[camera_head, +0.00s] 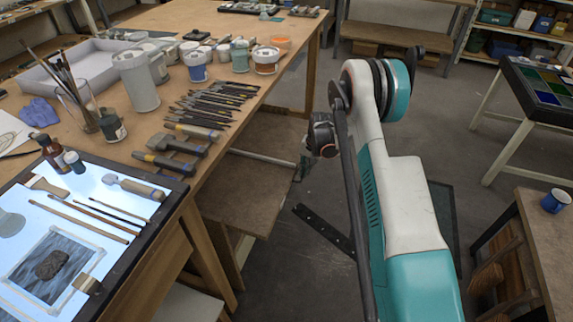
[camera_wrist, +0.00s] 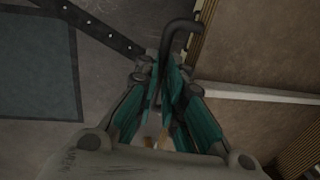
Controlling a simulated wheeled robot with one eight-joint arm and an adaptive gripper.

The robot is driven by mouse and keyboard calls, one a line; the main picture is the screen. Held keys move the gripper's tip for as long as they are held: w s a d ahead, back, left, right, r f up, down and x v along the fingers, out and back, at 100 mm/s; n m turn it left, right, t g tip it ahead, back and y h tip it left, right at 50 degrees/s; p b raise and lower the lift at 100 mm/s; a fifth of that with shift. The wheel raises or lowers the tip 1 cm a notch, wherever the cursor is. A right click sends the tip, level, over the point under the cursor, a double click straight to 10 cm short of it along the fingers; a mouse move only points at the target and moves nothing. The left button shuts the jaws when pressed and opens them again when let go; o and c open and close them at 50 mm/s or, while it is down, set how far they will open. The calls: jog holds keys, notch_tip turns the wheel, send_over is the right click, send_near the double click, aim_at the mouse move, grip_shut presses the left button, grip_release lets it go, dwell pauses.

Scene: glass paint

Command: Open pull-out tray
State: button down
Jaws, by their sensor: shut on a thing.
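The pull-out tray (camera_head: 240,195) is a flat brown wooden panel. It sticks out from under the right side of the long workbench, low above the floor. In the wrist view its brown surface (camera_wrist: 250,45) lies to the right. A dark curved handle (camera_wrist: 181,28) stands at its edge and runs down between my teal fingers. My gripper (camera_wrist: 172,75) is shut on this handle. In the head view my gripper (camera_head: 304,166) is small and partly hidden by my arm, at the tray's right edge.
The long workbench (camera_head: 165,110) holds brushes, jars and tools. A lit glass table (camera_head: 110,210) stands at front left. A dark perforated strip (camera_head: 325,231) lies on the floor. A small table with a blue mug (camera_head: 555,200) stands at right.

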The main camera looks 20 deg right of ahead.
jog(key=s+d, duration=0.4)
jog(key=d, duration=0.2)
jog(key=shift+s, duration=0.2)
jog(key=c, duration=2)
grip_release()
jog(key=shift+o, duration=0.2)
notch_tip(320, 180, up, 12)
jog(key=s+d, duration=0.1)
jog(key=d, duration=0.1)
jog(key=shift+s, duration=0.15)
jog(key=shift+a, duration=0.1)
